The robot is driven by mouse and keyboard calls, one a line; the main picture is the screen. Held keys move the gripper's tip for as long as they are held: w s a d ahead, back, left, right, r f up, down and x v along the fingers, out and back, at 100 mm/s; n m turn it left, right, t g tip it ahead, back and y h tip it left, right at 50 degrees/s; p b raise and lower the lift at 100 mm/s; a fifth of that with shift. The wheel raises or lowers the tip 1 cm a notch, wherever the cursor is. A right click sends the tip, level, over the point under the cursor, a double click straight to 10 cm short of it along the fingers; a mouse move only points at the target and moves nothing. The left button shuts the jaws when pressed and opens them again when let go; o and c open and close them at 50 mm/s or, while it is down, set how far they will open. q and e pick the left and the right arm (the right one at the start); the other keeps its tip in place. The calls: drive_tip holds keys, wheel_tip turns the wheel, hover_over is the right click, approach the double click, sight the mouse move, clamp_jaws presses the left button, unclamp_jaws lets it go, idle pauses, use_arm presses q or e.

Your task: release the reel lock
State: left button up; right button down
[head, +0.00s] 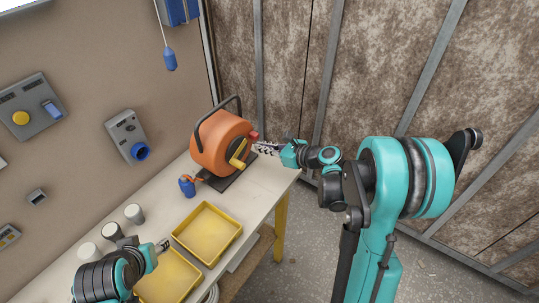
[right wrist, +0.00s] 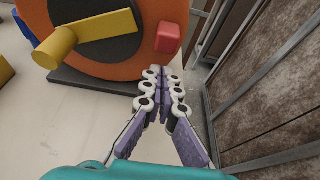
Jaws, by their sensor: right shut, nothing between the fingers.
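The orange cable reel (head: 220,142) stands on a dark base plate near the far end of the bench. It has a black handle and a yellow crank (head: 238,156). The red block on its face, likely the reel lock (head: 253,136), also shows in the right wrist view (right wrist: 168,37). My right gripper (head: 258,147) is shut and empty, just in front of the reel's right side. In the right wrist view its fingertips (right wrist: 163,72) are just below the red block; I cannot tell whether they touch. My left gripper (head: 163,244) is over the bench's near end; its jaw state is unclear.
Two yellow trays (head: 207,232) (head: 170,278) lie on the bench (head: 162,207). A blue plug (head: 187,186) sits by the reel. Several pale cups (head: 134,213) stand at the left. A socket box (head: 127,137) is on the wall. Another blue connector (head: 170,60) hangs above.

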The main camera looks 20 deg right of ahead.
sight(258, 135)
drive_tip(key=shift+s+r, duration=0.15)
drive_tip(key=shift+r, duration=0.8)
wheel_tip(258, 135, up, 3)
drive_tip(key=shift+r+p, duration=0.15)
drive_tip(key=shift+p, duration=1)
drive_tip(key=shift+w+d, duration=0.1)
drive_tip(key=shift+w, duration=0.1)
